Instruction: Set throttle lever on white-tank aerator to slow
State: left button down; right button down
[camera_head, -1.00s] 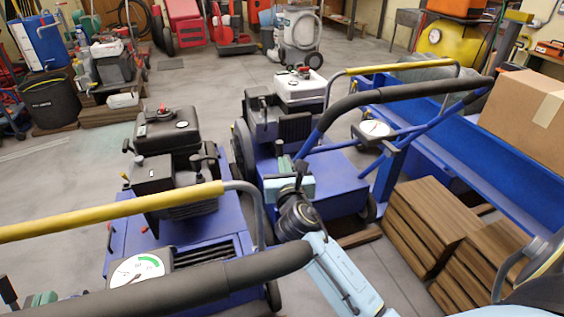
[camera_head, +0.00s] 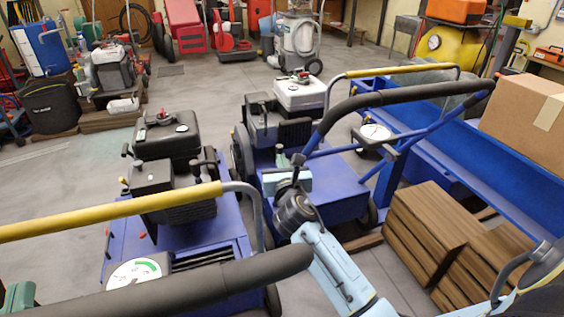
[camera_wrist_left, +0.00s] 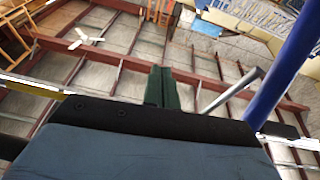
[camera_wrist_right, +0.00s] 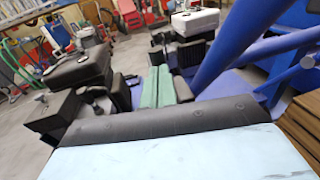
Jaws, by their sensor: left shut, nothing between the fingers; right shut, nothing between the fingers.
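The white-tank aerator (camera_head: 352,205) has a blue body, a black engine and a white tank (camera_head: 300,94); the tank also shows in the right wrist view (camera_wrist_right: 195,20). I cannot make out its throttle lever; my right gripper and arm cover part of the engine's near side. My right gripper (camera_head: 282,157) is shut and empty, in front of this engine; its green fingers show in the right wrist view (camera_wrist_right: 158,87). My left gripper (camera_head: 18,296) is shut and empty at the lower left. The left wrist view shows its fingers (camera_wrist_left: 163,87) against the ceiling.
A black-tank aerator (camera_head: 225,225) stands left of the white-tank one, with a yellow bar (camera_head: 110,212) and a black handle (camera_head: 170,285) in front. The white-tank aerator's black handlebar (camera_head: 400,97) rises right of my right gripper. Wooden blocks (camera_head: 430,225) stand at the right.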

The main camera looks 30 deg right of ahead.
pick_arm(q)
notch_tip(320, 180, down, 12)
jog(key=s+a+g+y+p, duration=0.1)
jog(key=a+g+y+p, duration=0.1)
jog(key=g, duration=0.6)
jog(key=shift+s+a+y+p, duration=0.15)
jog(key=shift+a+y+p, duration=0.25)
jog(key=shift+y+p, duration=0.15)
pick_arm(e)
jog(key=shift+w+d+r, duration=0.2)
jog(key=shift+w+r, duration=0.2)
jog(key=shift+w, duration=0.3)
pick_arm(q)
jog(key=shift+f, duration=0.1)
